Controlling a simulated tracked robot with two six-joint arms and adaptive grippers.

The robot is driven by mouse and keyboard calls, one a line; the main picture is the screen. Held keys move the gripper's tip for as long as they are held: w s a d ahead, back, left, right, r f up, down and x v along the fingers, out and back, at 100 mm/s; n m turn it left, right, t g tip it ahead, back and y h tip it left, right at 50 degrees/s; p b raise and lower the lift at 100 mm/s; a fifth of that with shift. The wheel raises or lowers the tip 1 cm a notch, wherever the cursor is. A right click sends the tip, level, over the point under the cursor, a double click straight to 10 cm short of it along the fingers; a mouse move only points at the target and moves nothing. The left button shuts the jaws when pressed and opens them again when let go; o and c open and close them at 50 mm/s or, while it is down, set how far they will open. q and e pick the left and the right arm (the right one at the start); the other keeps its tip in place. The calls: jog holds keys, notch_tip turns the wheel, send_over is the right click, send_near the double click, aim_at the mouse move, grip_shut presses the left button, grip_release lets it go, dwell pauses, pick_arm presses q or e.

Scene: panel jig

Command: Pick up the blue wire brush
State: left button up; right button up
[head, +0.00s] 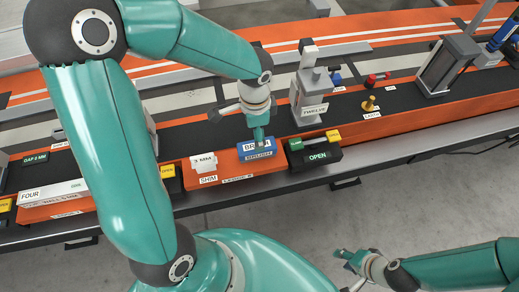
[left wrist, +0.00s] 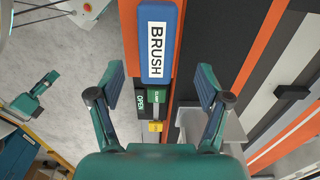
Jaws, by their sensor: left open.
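The blue wire brush (head: 246,147) shows as a blue block with a white label, on the front part of the orange and black jig. In the left wrist view the blue block (left wrist: 157,9) reads BRUSH and lies beyond my fingertips, roughly centred between them. My left gripper (head: 261,139) is over the brush in the head view and partly covers its label. In the left wrist view its fingers (left wrist: 161,72) are spread wide with nothing between them. My right gripper (head: 346,260) is over the floor at the lower right, away from the brush; its jaw opening is unclear.
A black box marked OPEN (head: 318,157), with green and yellow parts, stands just right of the brush. White shim pieces (head: 203,162) lie to its left. A grey clamp marked TWELVE (head: 312,90) stands behind. A brass peg (head: 369,104) is farther right.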

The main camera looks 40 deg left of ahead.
aim_at(247, 153)
pick_arm(q)
jog(key=f, duration=0.7)
jog(key=shift+s+d+f, duration=0.1)
jog(key=shift+d, duration=0.15)
jog(key=c, duration=1.3)
